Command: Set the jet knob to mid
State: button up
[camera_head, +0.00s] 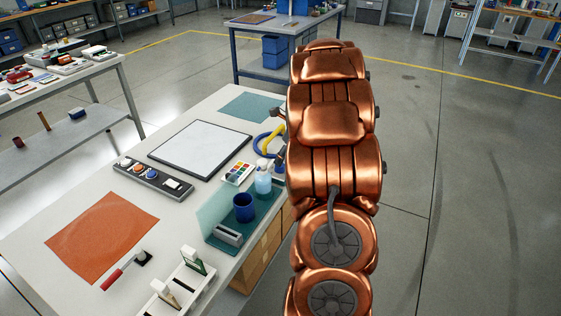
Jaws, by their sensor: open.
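A dark control strip (153,180) lies on the near white table, left of centre. It carries small round knobs, among them an orange one (138,168) and a blue one (152,174), and a white piece at its right end. Labels are too small to read, so I cannot tell which knob is the jet knob or how it is set. My gripper (280,122) shows only as small dark parts at the left edge of my copper arm, right of the strip and well apart from it. The jaws are open; the rest is hidden behind the arm.
A framed white board (200,148) lies behind the strip. An orange mat (102,238), a red-handled tool (124,271), a blue cup (244,207), a spray bottle (263,180) and a white rack (178,294) share the table. Open floor lies right of my arm.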

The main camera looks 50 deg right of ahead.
jog(key=shift+p+x, duration=0.35)
jog(key=shift+x, duration=1.95)
jog(key=shift+a, duration=0.1)
jog(key=shift+c, duration=0.3)
grip_shut()
